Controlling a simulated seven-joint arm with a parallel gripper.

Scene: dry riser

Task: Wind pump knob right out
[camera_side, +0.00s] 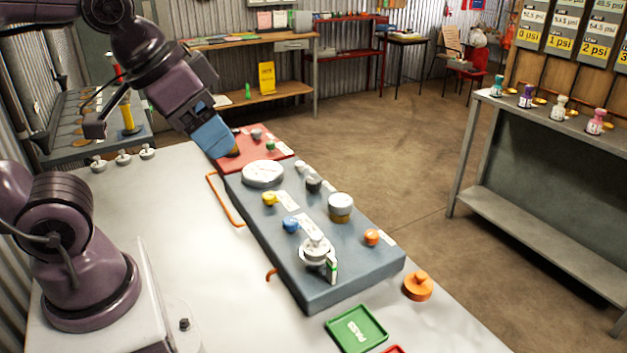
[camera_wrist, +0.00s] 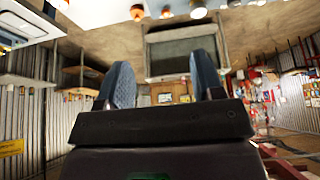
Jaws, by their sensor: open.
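The grey-blue panel block (camera_side: 345,280) lies on the white bench with several small knobs on top. They include a yellow knob (camera_side: 269,199), a blue knob (camera_side: 290,225), a black knob (camera_side: 313,184) and an orange knob (camera_side: 371,237). Their labels are too small to read, so I cannot tell which is the pump knob. A red plate (camera_side: 272,150) at the far end carries a green knob (camera_side: 270,146) and a grey one (camera_side: 256,134). My gripper (camera_side: 222,146) is at the left edge of this plate, by a yellowish-brown part partly hidden by my fingers. In the wrist view my gripper (camera_wrist: 163,82) is open, with nothing between the fingers.
A white round gauge (camera_side: 262,174), a white-capped brass fitting (camera_side: 340,207) and a silver valve (camera_side: 315,250) stand up from the panel. A loose orange cap (camera_side: 418,287) and a green tray (camera_side: 357,329) lie at the near end. The bench left of the panel is mostly clear.

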